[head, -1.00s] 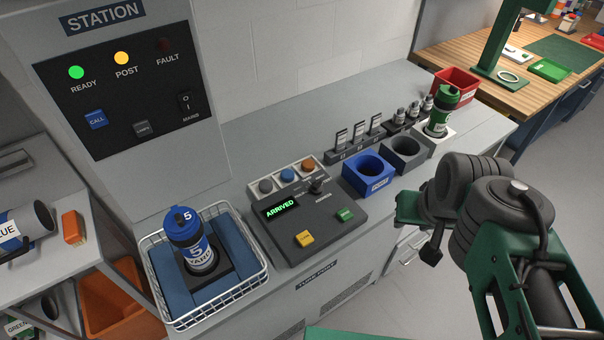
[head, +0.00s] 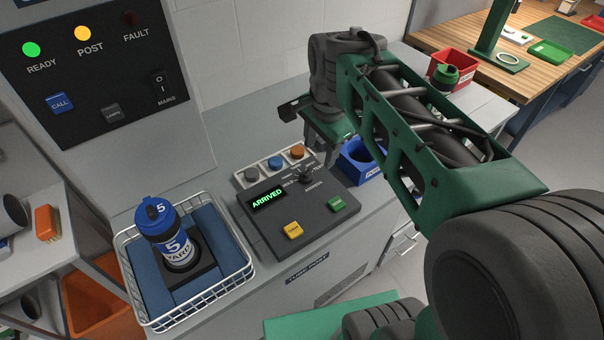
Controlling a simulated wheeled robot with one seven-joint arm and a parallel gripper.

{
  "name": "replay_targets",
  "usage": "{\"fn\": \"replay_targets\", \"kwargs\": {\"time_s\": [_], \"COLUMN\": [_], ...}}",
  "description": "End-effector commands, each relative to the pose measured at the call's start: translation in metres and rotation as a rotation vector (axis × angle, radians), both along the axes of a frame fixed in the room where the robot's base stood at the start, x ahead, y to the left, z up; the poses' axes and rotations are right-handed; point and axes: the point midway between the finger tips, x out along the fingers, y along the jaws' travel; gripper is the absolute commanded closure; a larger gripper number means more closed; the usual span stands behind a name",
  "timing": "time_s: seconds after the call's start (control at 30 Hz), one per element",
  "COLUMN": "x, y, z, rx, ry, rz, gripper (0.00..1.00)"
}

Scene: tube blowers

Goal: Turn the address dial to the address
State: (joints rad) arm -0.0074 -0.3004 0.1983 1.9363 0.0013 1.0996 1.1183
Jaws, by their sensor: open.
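The address dial (head: 306,175) is a small dark knob on the upper right of the dark console (head: 268,225). Small white labels ring it, too small to read surely. The console's display (head: 267,199) reads ARRIVED in green. My gripper (head: 322,150) points down just behind and right of the dial, apparently above it and not visibly touching it. The gripper is open with nothing seen in it. My arm hides part of the counter behind the console, and the fingertips are partly hard to make out.
A wire basket (head: 240,281) at left holds a blue-capped carrier (head: 168,235) marked 5. The console has a yellow button (head: 293,229), a green button (head: 337,204) and round buttons behind. A blue holder (head: 352,172) stands close right of my gripper. The station panel (head: 85,75) rises behind.

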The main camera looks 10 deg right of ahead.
Motion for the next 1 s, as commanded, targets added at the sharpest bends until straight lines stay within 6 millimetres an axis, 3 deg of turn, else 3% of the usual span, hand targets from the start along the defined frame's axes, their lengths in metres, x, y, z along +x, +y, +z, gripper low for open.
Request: {"fn": "replay_targets", "kwargs": {"time_s": [0.03,0.2,0.3,0.4,0.57,0.8,1.0], "x": [0.019,0.071,0.091,0.101,0.104,0.103,0.104], "y": [0.001,0.005,0.006,0.007,0.007,0.007,0.007], "z": [-0.024,-0.065,-0.084,-0.094,-0.105,-0.15,-0.17], "rx": [0.033,0.109,0.123,0.128,0.128,0.128,0.13], "ry": [0.037,0.134,0.165,0.178,0.183,0.184,0.18], "rz": [-0.171,-0.788,-1.053,-1.209,-1.272,-1.27,-1.268], "gripper": [0.49,0.49,0.49,0.49,0.49,0.49,0.49]}}
